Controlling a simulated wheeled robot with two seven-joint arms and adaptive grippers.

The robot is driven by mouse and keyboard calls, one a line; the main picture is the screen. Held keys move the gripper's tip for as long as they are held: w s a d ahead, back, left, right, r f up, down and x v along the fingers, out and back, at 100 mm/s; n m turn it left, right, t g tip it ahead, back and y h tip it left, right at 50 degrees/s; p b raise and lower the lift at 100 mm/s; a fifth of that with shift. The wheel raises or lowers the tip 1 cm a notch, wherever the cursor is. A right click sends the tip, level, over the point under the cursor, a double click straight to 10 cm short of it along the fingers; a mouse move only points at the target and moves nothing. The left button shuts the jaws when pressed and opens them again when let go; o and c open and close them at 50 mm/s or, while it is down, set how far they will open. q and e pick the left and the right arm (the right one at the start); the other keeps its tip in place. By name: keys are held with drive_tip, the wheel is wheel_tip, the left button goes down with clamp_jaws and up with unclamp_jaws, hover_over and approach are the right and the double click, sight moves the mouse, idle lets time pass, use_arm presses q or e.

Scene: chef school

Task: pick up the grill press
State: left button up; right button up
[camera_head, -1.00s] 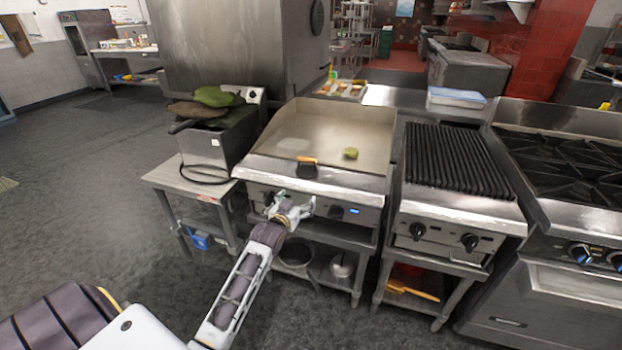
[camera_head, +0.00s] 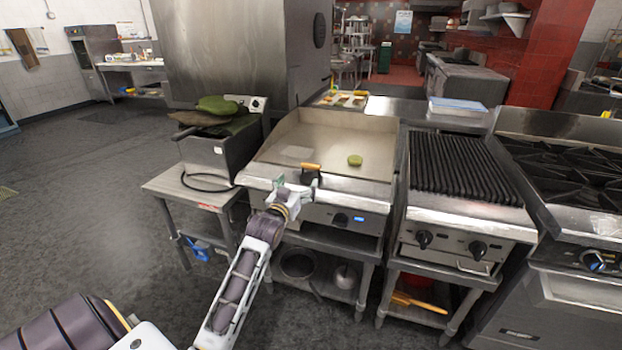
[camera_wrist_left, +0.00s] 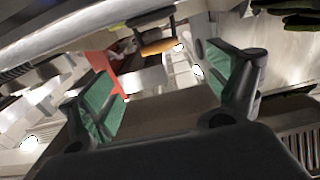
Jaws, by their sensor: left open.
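The grill press (camera_head: 311,176), dark with a light wooden handle, sits at the front edge area of the flat steel griddle (camera_head: 330,138). Its wooden handle also shows in the left wrist view (camera_wrist_left: 160,46), ahead of the fingers and near the top of the picture. My left gripper (camera_head: 292,188) is open at the front of the griddle, just in front of and slightly left of the press. In the left wrist view its two green-padded fingers (camera_wrist_left: 158,88) stand wide apart with nothing between them. Part of the press's base is hidden by the gripper. My right gripper is out of view.
A round green item (camera_head: 355,160) lies on the griddle, right of the press. A ridged char grill (camera_head: 458,165) and a burner range (camera_head: 570,170) stand to the right. A fryer (camera_head: 215,150) with green cloth-like items stands left. Open floor lies at left.

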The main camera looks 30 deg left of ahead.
sight(310, 167)
use_arm(q)
drive_tip(key=x, duration=0.6)
drive_tip(key=shift+w, duration=0.1)
drive_tip(key=shift+b+x, duration=0.35)
drive_tip(key=shift+x, duration=0.5)
drive_tip(key=shift+w, duration=0.15)
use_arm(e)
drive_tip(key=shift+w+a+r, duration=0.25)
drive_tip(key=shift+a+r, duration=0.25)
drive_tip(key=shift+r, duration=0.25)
use_arm(q)
drive_tip(key=shift+w, duration=0.1)
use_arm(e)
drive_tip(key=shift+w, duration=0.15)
